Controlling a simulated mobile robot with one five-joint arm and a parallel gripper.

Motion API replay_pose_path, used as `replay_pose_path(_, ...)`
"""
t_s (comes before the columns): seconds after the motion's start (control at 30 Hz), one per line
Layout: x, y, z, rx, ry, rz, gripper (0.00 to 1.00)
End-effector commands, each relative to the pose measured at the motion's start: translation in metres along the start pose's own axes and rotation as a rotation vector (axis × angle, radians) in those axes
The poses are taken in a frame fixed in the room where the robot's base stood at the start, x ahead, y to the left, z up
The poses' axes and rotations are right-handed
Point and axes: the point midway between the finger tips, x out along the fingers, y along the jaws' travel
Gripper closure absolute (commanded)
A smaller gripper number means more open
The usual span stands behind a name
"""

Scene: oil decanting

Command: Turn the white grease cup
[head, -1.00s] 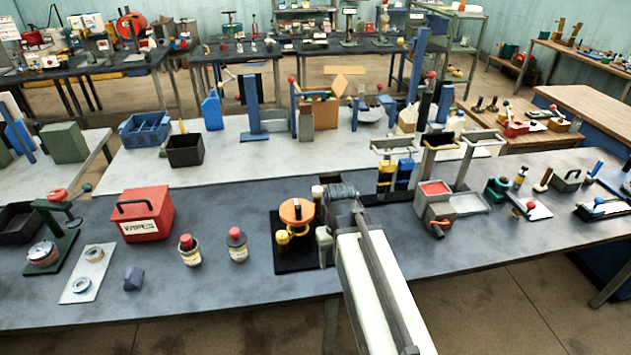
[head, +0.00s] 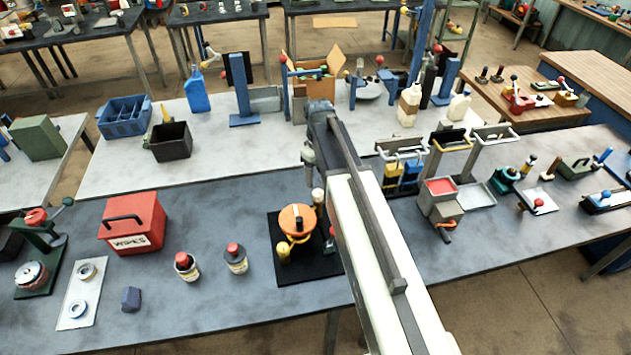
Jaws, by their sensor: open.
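A small device with an orange round top (head: 298,218) stands on a black base plate (head: 300,268) on the near dark table. A small whitish cup (head: 318,196) shows at its back right, close to my arm; it looks like the white grease cup. A yellow cup (head: 284,254) is at its front left, and a small red-topped part is at its right edge, partly hidden by my arm. My gripper (head: 309,165) hangs from the far end of my arm, just behind and above the whitish cup. It looks open and empty; its fingertips are small and hard to make out.
Two red-capped bottles (head: 236,258) and a red wipes box (head: 133,222) stand left of the device. A grey unit with red and white trays (head: 455,195) stands right of my arm. The table in front of the device is clear.

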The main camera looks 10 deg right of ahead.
Motion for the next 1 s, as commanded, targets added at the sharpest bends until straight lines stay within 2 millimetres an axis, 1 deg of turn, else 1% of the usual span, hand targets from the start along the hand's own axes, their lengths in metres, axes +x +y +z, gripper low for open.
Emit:
replay_pose_path(0.13,0.006,0.0,0.0,0.001,0.0,0.0,0.41)
replay_pose_path(0.23,0.017,0.0,0.0,0.001,0.0,0.0,0.41)
replay_pose_path(0.37,0.038,0.0,0.0,0.002,0.0,0.0,0.41)
replay_pose_path(0.5,0.064,0.0,0.0,0.002,0.0,0.0,0.41)
replay_pose_path(0.6,0.077,0.0,0.0,0.002,0.0,0.0,0.41)
replay_pose_path(0.7,0.081,0.0,0.0,0.002,0.0,0.0,0.41)
replay_pose_path(0.93,0.078,0.0,0.0,0.002,0.0,0.0,0.41)
replay_pose_path(0.97,0.078,0.0,0.0,0.002,0.0,0.0,0.46)
replay_pose_path(1.0,0.078,0.0,0.0,0.002,0.0,0.0,0.57)
